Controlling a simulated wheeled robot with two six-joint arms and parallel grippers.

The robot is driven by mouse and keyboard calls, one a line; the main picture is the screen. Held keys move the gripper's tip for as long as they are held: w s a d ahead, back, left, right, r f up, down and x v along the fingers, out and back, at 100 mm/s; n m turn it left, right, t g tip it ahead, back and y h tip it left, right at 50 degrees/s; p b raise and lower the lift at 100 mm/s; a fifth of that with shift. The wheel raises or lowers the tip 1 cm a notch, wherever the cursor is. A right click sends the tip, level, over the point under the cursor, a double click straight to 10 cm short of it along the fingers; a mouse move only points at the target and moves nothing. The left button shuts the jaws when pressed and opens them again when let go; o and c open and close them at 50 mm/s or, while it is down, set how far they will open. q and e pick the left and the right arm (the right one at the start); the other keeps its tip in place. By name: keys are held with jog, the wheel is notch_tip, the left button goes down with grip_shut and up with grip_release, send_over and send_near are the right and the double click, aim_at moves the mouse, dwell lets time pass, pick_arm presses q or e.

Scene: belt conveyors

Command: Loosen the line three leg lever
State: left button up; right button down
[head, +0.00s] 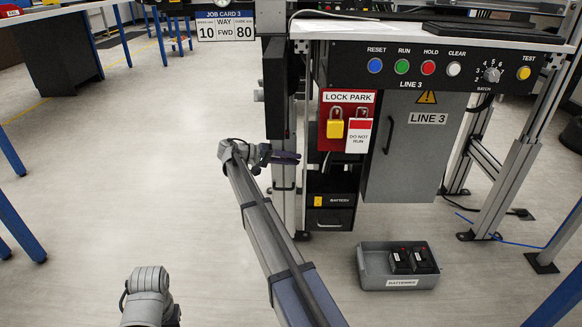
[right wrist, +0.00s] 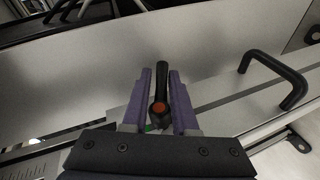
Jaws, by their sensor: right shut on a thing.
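The leg lever (right wrist: 159,83) is a black handle with an orange-red button at its hub, seen in the right wrist view. It stands between the two purple fingers of my right gripper (right wrist: 158,98), which is shut on it. In the head view my right gripper (head: 292,157) reaches rightward to the upright leg (head: 286,205) under the line three panel. The lever is too small and covered to make out there. Part of my left arm shows at the bottom of the head view, but its gripper is not in view.
The LINE 3 control panel (head: 437,68) is above right. A red lock park board (head: 346,120) with a yellow padlock and a grey cabinet (head: 414,150) are to the right. A battery bin (head: 367,277) stands on the floor. A black handle (right wrist: 287,80) is beside the lever. Floor at left is clear.

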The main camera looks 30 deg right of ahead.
jog(key=shift+w+r+h, duration=0.2)
jog(key=shift+r+h, duration=0.05)
jog(key=shift+h, duration=0.05)
jog(key=c, duration=1)
grip_release()
jog(key=shift+a, duration=0.1)
jog(key=shift+o, duration=0.8)
jog(key=shift+s, duration=0.1)
jog(key=p+v, duration=0.1)
jog(key=v, duration=0.6)
jog(key=shift+a, duration=0.4)
